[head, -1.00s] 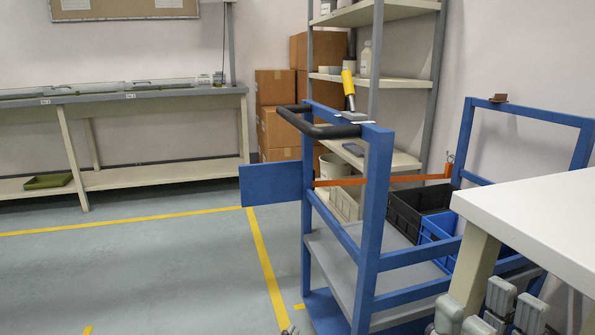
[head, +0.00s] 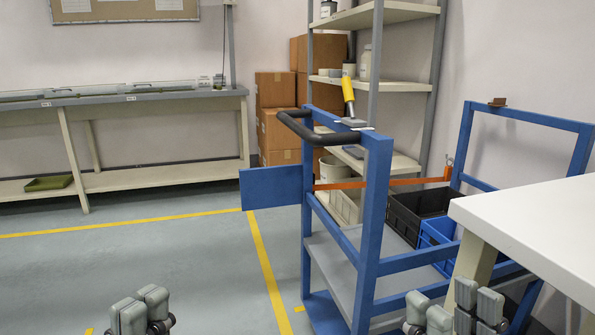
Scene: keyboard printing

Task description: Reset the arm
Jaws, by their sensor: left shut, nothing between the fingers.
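My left gripper (head: 143,311) shows at the bottom left of the head view, over the floor. Its grey fingers are close together, with nothing between them. Parts of my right gripper (head: 453,316) show at the bottom right, in front of the blue cart and by the white table. Its grey parts stand in two groups, and the bottom edge of the view cuts it off. I cannot tell whether it is open or shut.
The blue cart (head: 372,230) stands at centre right, with a black crate (head: 404,212) and a blue crate (head: 437,232) on it. A white table (head: 535,225) juts in at right. A long bench (head: 150,92) and stacked cartons (head: 276,88) stand behind. The left floor is clear.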

